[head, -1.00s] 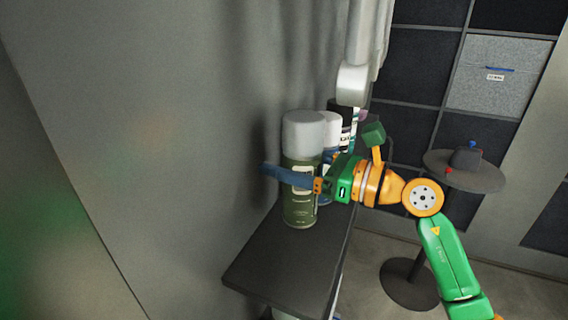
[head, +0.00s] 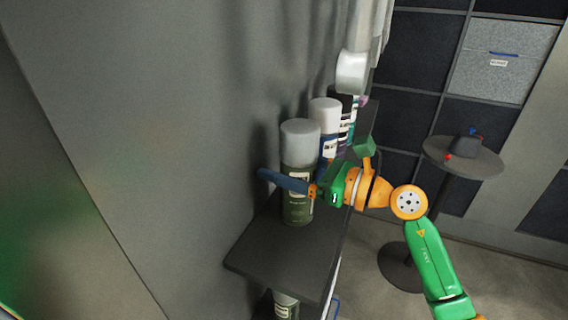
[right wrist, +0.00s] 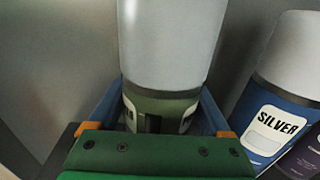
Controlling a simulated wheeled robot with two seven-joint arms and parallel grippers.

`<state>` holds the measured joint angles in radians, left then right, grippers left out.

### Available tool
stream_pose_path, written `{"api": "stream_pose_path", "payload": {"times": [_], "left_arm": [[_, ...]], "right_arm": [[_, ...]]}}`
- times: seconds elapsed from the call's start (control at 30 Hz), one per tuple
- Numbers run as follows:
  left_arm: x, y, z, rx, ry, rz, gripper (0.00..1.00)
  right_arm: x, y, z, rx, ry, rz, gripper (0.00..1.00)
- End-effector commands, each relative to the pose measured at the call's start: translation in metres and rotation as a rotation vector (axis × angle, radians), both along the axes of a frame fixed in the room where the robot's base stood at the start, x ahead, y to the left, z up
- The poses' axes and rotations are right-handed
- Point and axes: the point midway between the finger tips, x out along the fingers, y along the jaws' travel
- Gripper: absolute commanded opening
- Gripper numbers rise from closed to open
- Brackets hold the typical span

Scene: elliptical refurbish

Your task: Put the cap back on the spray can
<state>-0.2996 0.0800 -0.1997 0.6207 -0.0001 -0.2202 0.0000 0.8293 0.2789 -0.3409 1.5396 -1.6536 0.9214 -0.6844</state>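A green spray can (head: 298,208) with a pale label stands upright at the near end of the dark shelf (head: 285,255). A large grey cap (head: 300,143) sits on its top. It looks level and seated, but the seam is hard to see. My right gripper (head: 285,183) reaches in from the right, below the cap, and one blue finger crosses the can's front. In the right wrist view, its blue fingers (right wrist: 162,105) flank the green body (right wrist: 160,112) below the grey cap (right wrist: 170,40). I cannot tell if they press on it. My left gripper is not in view.
A blue can labelled SILVER (right wrist: 275,120) stands close to the right in the wrist view, with more cans behind along the shelf. A grey wall (head: 150,130) is close on the left. A round table (head: 480,165) stands at right.

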Motion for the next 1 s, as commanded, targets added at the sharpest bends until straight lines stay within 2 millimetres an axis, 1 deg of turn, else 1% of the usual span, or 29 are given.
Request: {"api": "stream_pose_path", "payload": {"times": [0.03, 0.07, 0.27, 0.33, 0.37, 0.47, 0.7, 0.8, 0.9, 1.0], "left_arm": [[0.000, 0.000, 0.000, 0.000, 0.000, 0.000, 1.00], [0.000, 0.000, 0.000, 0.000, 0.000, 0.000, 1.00], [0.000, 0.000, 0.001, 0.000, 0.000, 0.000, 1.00], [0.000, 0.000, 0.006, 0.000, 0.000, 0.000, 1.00], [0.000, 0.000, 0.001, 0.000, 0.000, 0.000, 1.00], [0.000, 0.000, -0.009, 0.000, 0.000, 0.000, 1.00], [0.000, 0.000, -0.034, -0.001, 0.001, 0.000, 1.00], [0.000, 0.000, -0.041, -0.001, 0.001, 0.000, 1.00], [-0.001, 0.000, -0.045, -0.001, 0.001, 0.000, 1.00], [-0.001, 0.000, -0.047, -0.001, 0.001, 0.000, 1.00]], "right_arm": [[0.000, 0.000, 0.000, -0.001, 0.000, 0.000, 0.97], [0.000, 0.000, 0.000, -0.001, 0.000, 0.000, 1.00], [0.000, 0.000, 0.000, 0.000, 0.000, 0.000, 1.00], [0.000, 0.000, 0.005, 0.000, 0.000, 0.000, 1.00], [-0.001, -0.003, 0.002, -0.001, 0.000, -0.002, 1.00], [-0.008, -0.018, -0.001, 0.000, -0.003, -0.004, 1.00], [-0.034, -0.070, -0.004, -0.004, 0.000, -0.004, 1.00], [-0.044, -0.087, -0.002, -0.002, 0.000, -0.003, 1.00], [-0.050, -0.099, 0.000, -0.001, 0.000, -0.003, 1.00], [-0.054, -0.105, 0.002, -0.002, 0.000, -0.001, 1.00]]}}
